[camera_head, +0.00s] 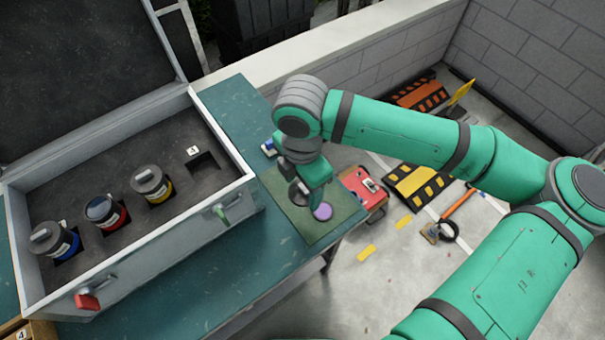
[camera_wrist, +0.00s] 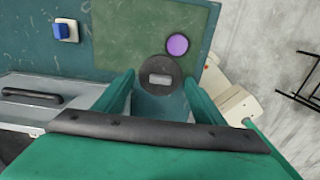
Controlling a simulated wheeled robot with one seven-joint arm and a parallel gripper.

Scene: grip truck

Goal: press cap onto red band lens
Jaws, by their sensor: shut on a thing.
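The red-band lens (camera_head: 112,219) stands in the open case, between the blue-band lens (camera_head: 62,246) and the yellow-band lens (camera_head: 158,190). Its top looks dark, bluish and glossy, without the grey tabbed lid seen on its two neighbours. My gripper (camera_head: 304,195) is over the green mat, to the right of the case. It is shut on a dark round cap with a pale tab (camera_wrist: 160,77), which shows between the fingertips in the wrist view. The cap's underside is hidden. In the head view the fingers partly hide the cap.
A purple disc (camera_head: 322,211) lies on the green mat (camera_head: 318,232). The case (camera_head: 170,228) has raised walls, an open lid and an empty square slot (camera_head: 204,161). A small blue-and-white object (camera_wrist: 65,31) sits beside the mat. The teal bench front is clear.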

